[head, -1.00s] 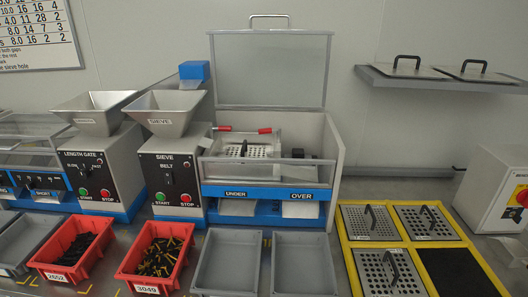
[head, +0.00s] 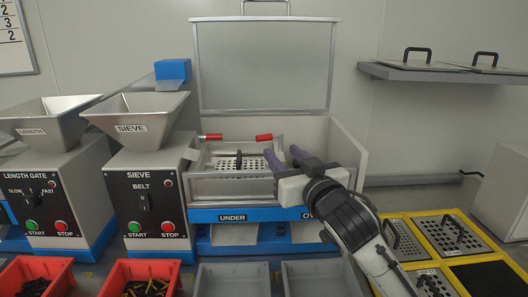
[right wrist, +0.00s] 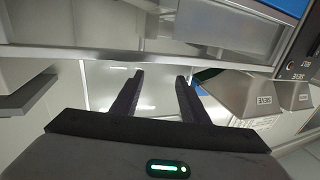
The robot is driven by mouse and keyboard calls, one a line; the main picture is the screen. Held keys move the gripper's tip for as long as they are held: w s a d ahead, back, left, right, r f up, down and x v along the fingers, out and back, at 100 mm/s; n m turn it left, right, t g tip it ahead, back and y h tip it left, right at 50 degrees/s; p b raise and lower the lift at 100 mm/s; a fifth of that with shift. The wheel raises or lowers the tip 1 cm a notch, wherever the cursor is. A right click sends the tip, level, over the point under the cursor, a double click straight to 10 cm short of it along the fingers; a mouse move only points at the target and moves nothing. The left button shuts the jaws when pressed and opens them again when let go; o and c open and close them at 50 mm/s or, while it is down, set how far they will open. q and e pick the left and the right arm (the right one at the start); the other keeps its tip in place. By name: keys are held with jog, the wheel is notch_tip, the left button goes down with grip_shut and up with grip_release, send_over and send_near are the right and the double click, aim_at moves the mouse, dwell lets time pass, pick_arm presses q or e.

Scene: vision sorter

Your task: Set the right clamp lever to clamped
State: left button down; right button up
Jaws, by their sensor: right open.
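The right clamp lever (head: 264,137) has a red grip and lies roughly level at the back right of the sieve tray in the head view. A matching left clamp lever (head: 211,137) lies at the back left. Between and in front of them is a perforated sieve plate (head: 226,164) with a black handle. My right gripper (head: 282,154) is open and empty, its dark fingers over the right part of the tray, just in front of and right of the right lever, apparently apart from it. Its open fingers show in the right wrist view (right wrist: 160,73), where no lever shows. My left gripper is not in view.
The clear lid (head: 265,65) stands raised behind the tray. The machine's right side wall (head: 349,150) is close to my right arm. The sieve hopper (head: 135,115) stands left. Spare plates (head: 450,235) lie in a yellow rack at right.

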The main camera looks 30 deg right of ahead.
aim_at(265, 138)
jog(key=x, duration=1)
jog(key=shift+w+f, duration=0.1)
jog(key=shift+w, duration=0.1)
jog(key=shift+c, duration=0.5)
jog(key=c, duration=0.7)
